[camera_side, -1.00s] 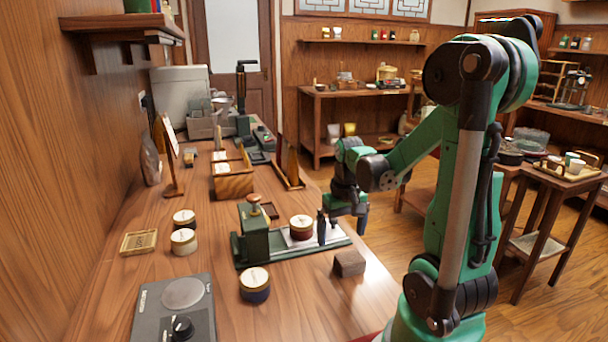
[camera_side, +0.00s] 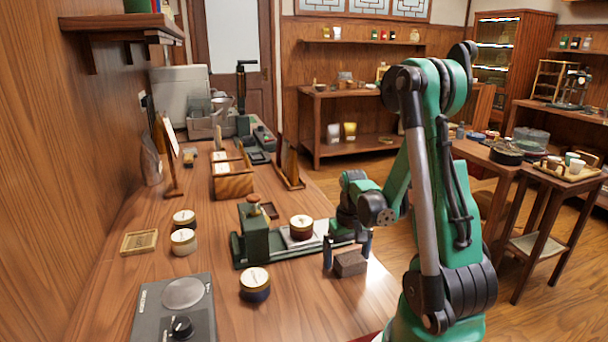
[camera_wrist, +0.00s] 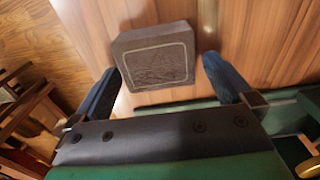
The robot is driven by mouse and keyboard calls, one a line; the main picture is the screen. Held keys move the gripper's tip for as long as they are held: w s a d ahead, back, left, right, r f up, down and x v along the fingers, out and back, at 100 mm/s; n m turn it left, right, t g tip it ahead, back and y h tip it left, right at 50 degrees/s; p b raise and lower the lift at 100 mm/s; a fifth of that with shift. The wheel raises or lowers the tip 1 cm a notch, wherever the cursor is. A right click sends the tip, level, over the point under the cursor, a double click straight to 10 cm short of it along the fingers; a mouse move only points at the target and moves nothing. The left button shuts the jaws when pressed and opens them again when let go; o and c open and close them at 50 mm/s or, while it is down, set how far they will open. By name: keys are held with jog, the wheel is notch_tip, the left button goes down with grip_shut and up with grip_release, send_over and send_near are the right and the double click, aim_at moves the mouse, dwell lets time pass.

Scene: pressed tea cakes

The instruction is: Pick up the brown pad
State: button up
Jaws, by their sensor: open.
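The brown pad (camera_side: 349,263) is a small square block lying on the wooden counter near its right edge. In the wrist view the brown pad (camera_wrist: 155,57) shows a dark top with a pale square outline, slightly turned. My gripper (camera_side: 347,250) is open, its two dark fingers straddling the pad in the side view. In the wrist view my gripper (camera_wrist: 163,75) has one fingertip left of the pad's near part and one to its right, with a wider gap on the right. I cannot tell whether either finger touches it.
A green press with a long base (camera_side: 283,247) and a round tin (camera_side: 301,226) stands just behind the pad. Another tin (camera_side: 255,284) and a grey scale (camera_side: 173,312) are to the left. The counter's right edge is close to the pad.

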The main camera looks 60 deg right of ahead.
aim_at(347, 253)
jog(key=c, duration=1.3)
jog(key=shift+r, duration=0.1)
notch_tip(347, 253, up, 20)
